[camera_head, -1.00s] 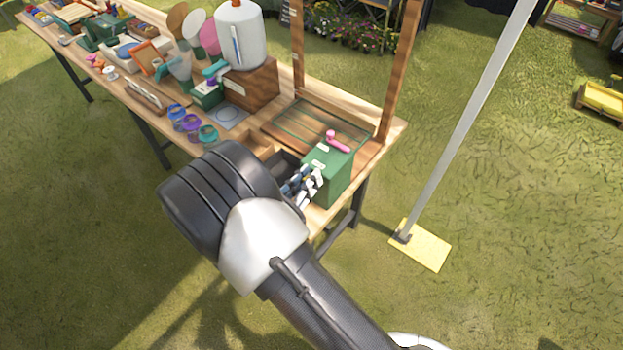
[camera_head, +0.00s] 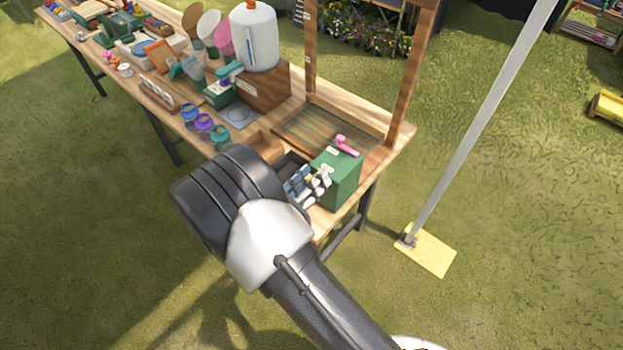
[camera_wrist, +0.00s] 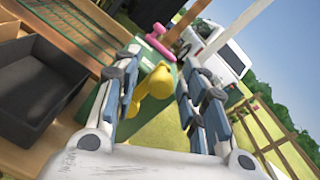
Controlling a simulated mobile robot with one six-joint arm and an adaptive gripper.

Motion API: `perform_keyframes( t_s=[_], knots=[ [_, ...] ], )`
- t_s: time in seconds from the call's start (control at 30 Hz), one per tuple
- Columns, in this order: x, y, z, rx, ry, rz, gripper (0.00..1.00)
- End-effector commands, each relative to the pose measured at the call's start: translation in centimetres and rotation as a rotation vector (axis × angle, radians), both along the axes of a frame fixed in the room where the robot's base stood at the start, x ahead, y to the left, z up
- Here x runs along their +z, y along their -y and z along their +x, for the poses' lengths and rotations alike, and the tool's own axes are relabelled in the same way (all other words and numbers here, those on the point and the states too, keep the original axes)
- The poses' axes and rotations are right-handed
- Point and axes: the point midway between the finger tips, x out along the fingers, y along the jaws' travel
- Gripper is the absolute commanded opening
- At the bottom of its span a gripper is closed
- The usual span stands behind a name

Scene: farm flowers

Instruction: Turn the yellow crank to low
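The yellow crank (camera_wrist: 155,85) shows in the wrist view, with a rounded knob and an arm reaching down to the left. It sits on the side of the green box (camera_head: 340,178), which carries a pink crank (camera_head: 346,146) on top; the pink crank also shows in the wrist view (camera_wrist: 160,44). My gripper (camera_wrist: 161,62) is open, with one finger on each side of the yellow crank. I cannot tell whether either finger touches it. In the head view, my gripper (camera_head: 308,184) is at the box's near left side, and the yellow crank is hidden.
A black tray (camera_wrist: 40,92) lies left of the box in the wrist view. A wooden frame post (camera_head: 408,85) rises behind the box. Jars (camera_head: 204,123) and a white dispenser (camera_head: 254,38) stand further left on the wooden table (camera_head: 292,102).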

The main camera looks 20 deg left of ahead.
Motion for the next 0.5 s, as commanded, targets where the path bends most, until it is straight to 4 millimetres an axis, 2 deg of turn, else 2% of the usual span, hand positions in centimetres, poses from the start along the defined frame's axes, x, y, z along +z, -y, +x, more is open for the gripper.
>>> perform_keyframes(
  t_s=[0.27, 0.37, 0.5],
  knots=[
    [0.0, -0.1, -0.2, 0.000, 0.000, 0.000, 0.40],
    [0.0, -0.4, -1.0, 0.002, 0.000, 0.000, 0.40],
    [0.1, -1.4, -3.4, 0.006, 0.000, 0.000, 0.40]
  ],
)
